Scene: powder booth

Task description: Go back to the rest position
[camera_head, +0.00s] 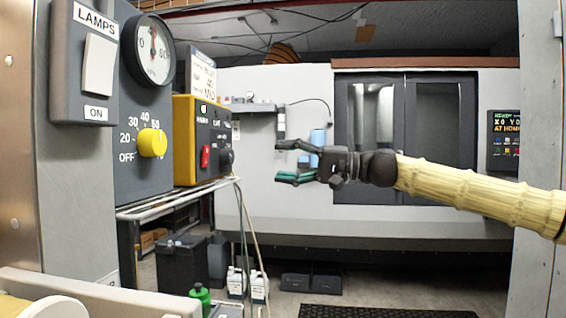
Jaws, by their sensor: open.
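My gripper (278,161) is in the middle of the view, at the end of my arm, which reaches in from the right edge. Its two dark fingers with green on the lower one point left and stand apart. Nothing is between them. It is in free air, to the right of the yellow and black control box (186,140), with a gap between them. A grey and white machine (262,205) stands behind it.
At the left are a lamps switch (98,65) labelled ON, a round gauge (152,50) and a yellow knob (152,143). A white rail (170,200) runs below the boxes. Bottles (257,287) and a dark bin (182,264) stand on the floor.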

